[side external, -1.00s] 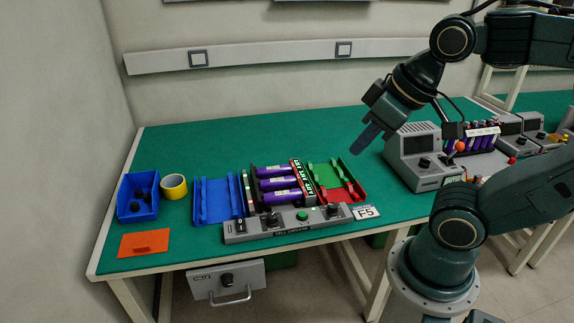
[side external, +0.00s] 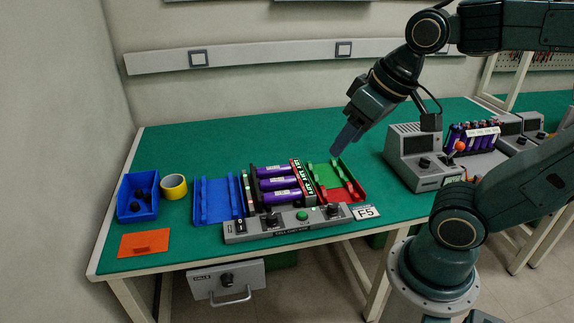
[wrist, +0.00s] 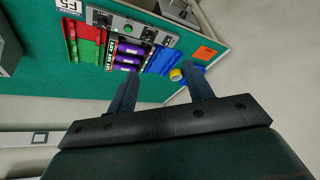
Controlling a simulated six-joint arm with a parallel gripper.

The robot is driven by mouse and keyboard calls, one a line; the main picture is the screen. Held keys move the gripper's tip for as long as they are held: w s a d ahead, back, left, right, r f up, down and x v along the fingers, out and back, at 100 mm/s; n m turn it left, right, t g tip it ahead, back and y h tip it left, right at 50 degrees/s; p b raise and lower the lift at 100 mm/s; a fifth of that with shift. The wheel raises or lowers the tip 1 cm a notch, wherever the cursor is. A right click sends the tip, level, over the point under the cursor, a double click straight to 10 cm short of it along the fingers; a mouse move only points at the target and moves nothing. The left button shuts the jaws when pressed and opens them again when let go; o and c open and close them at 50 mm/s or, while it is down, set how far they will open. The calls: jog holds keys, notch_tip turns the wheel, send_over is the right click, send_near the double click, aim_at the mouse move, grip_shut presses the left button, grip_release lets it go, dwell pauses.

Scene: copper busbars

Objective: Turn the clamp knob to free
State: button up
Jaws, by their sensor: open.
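A grey control box (side external: 290,228) stands at the front of the green bench. It carries a black knob at its left (side external: 271,219), a black knob at its right (side external: 332,212) and a green button (side external: 302,215) between them. I cannot read which knob is the clamp knob. Behind the box, purple cells (side external: 280,183) lie in a black holder. My gripper (side external: 336,150) is open and empty, in the air above and behind the box. In the wrist view its two fingers (wrist: 160,82) are spread apart, and the control box (wrist: 130,26) shows beyond them.
A blue tray (side external: 216,200) lies left of the cells, a green and red tray (side external: 343,187) right of them. A blue bin (side external: 137,207), yellow tape roll (side external: 174,187) and orange card (side external: 144,243) sit at the left. A grey instrument (side external: 420,160) stands at the right. The bench behind is clear.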

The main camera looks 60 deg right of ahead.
jog(key=w+d+f+m+g, duration=0.1)
jog(key=w+f+m+g, duration=0.1)
jog(key=w+m, duration=0.35)
jog(key=m+g, duration=0.3)
jog(key=m, duration=0.6)
send_over(272, 215)
notch_tip(272, 215, down, 18)
jog(key=shift+f, duration=0.2)
jog(key=shift+f, duration=6.75)
jog(key=c, duration=1)
